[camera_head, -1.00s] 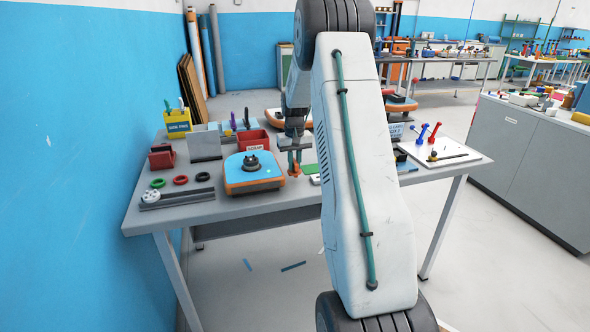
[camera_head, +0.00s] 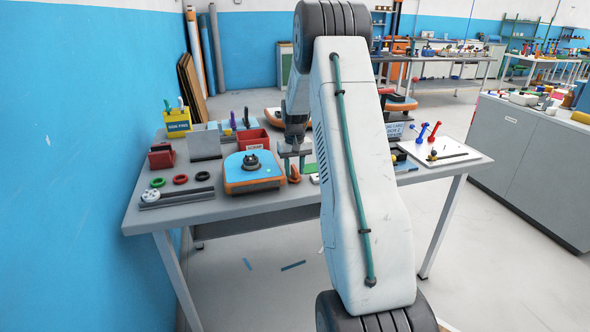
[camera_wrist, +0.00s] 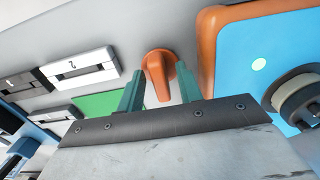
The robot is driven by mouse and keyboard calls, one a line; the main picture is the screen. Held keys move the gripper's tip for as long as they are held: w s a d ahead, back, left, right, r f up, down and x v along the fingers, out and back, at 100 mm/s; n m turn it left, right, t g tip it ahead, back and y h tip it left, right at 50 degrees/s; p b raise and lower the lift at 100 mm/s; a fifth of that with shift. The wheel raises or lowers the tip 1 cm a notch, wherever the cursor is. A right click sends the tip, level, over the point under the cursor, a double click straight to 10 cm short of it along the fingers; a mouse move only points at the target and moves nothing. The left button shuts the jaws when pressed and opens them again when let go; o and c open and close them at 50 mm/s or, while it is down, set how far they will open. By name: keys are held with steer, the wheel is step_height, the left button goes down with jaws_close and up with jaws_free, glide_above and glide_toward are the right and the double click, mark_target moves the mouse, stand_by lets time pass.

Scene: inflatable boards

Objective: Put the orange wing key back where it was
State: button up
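The orange wing key (camera_wrist: 158,74) stands on the grey table top beside the blue-and-orange board unit (camera_wrist: 262,40). In the head view the key (camera_head: 295,175) is small, just right of that unit (camera_head: 253,172). My gripper (camera_wrist: 160,70) is open, its two green fingers spread on either side of the key, with a visible gap on each side. In the head view my gripper (camera_head: 294,167) is above the table at the key. Whether the fingertips reach below the key's top is hard to tell.
White numbered blocks (camera_wrist: 80,68) and a green plate (camera_wrist: 100,104) lie left of the key in the wrist view. A red bin (camera_head: 253,139) stands behind. A white board (camera_head: 440,150) with red and blue keys is at the right. Rings (camera_head: 180,179) lie at the left.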

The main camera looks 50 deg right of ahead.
mark_target(294, 167)
step_height(294, 167, up, 12)
steer(key=f, duration=0.1)
steer(key=s+a+r+n, duration=0.1)
steer(key=s+a+r, duration=0.25)
steer(key=a, duration=0.45)
steer(key=s+a+r+n, duration=0.1)
steer(key=s+a+r, duration=0.3)
steer(key=a, duration=0.5)
steer(key=s+a+r+n, duration=0.1)
steer(key=s+a+r, duration=0.1)
steer(key=a+r, duration=0.5)
steer(key=s+a+f+n, duration=0.1)
steer(key=s+a+f, duration=0.1)
steer(key=s+a, duration=0.6)
steer(key=s+a+f+n+t, duration=0.1)
steer(key=s+a+f+n, duration=0.1)
steer(key=s+a, duration=0.6)
steer(key=s+f, duration=0.1)
steer(key=s, duration=0.5)
steer(key=shift+s+a, duration=0.2)
steer(key=shift+a, duration=0.1)
steer(key=shift+f, duration=0.1)
